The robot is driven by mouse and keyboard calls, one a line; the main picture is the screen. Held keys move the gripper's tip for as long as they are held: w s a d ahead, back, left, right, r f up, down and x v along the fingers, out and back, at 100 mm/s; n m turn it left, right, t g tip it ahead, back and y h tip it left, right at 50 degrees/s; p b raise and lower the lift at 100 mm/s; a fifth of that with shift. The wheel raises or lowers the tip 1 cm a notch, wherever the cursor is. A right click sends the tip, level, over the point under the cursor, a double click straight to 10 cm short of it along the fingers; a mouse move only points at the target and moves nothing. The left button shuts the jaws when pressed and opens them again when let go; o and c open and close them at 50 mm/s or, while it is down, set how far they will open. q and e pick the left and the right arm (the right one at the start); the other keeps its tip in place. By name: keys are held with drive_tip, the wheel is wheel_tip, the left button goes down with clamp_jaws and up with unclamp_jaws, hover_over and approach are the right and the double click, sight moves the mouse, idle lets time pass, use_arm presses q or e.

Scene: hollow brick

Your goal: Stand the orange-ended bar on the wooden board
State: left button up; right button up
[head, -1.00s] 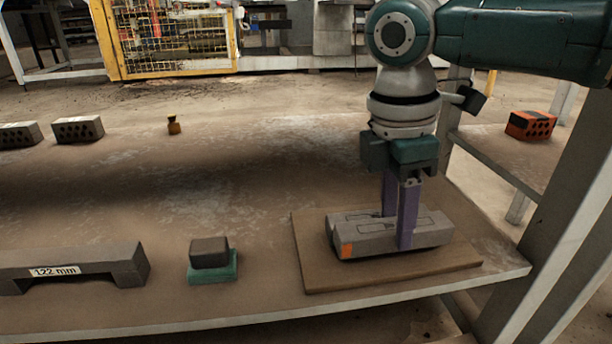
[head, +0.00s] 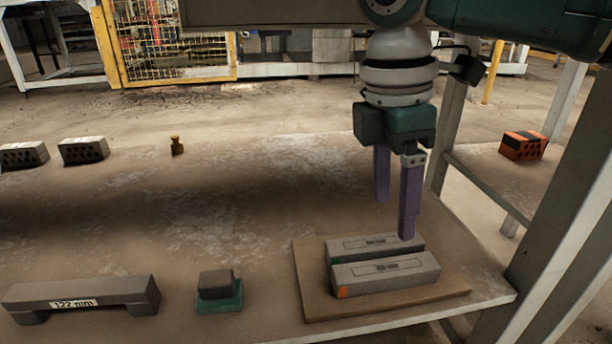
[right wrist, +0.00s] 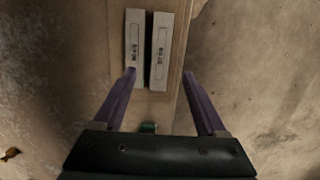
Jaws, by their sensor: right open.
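The orange-ended bar (head: 388,276) is a grey bar with an orange patch at its left end. It lies flat on the wooden board (head: 309,283). A similar green-ended bar (head: 375,246) lies flat just behind it, nearly parallel, with a narrow gap. In the right wrist view the orange-ended bar (right wrist: 160,52) is the right one of the pair and the green-ended bar (right wrist: 135,40) the left. Their coloured ends do not show there. My right gripper (head: 394,219) is open and empty, pointing down above the bars. My left gripper is not in view.
A dark block on a green base (head: 219,294) stands left of the board, with a bridge-shaped gauge marked 122 mm (head: 85,296) further left. Farther back are two grey hollow bricks (head: 84,150) and a small brass weight (head: 177,145). An upright post (head: 565,220) stands right of the table.

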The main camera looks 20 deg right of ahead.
drive_tip(key=s+a+f+m+t+y+p, duration=0.15)
drive_tip(key=s+a+f+m+y, duration=0.3)
drive_tip(key=s+a, duration=0.8)
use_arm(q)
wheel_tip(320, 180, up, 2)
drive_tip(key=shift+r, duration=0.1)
use_arm(e)
drive_tip(key=s+d+m+t+h, duration=0.2)
drive_tip(key=s+d+m+h, duration=0.1)
drive_tip(key=s+d+m, duration=0.4)
drive_tip(key=shift+s+d+m, duration=0.2)
drive_tip(key=shift+s+m, duration=0.3)
drive_tip(key=shift+m, duration=0.35)
drive_tip(key=shift+r+t, duration=0.1)
drive_tip(key=shift+t, duration=0.15)
use_arm(q)
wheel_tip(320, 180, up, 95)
drive_tip(key=p, duration=9.4)
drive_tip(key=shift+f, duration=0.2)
use_arm(e)
wheel_tip(320, 180, up, 94)
drive_tip(key=shift+r, duration=0.25)
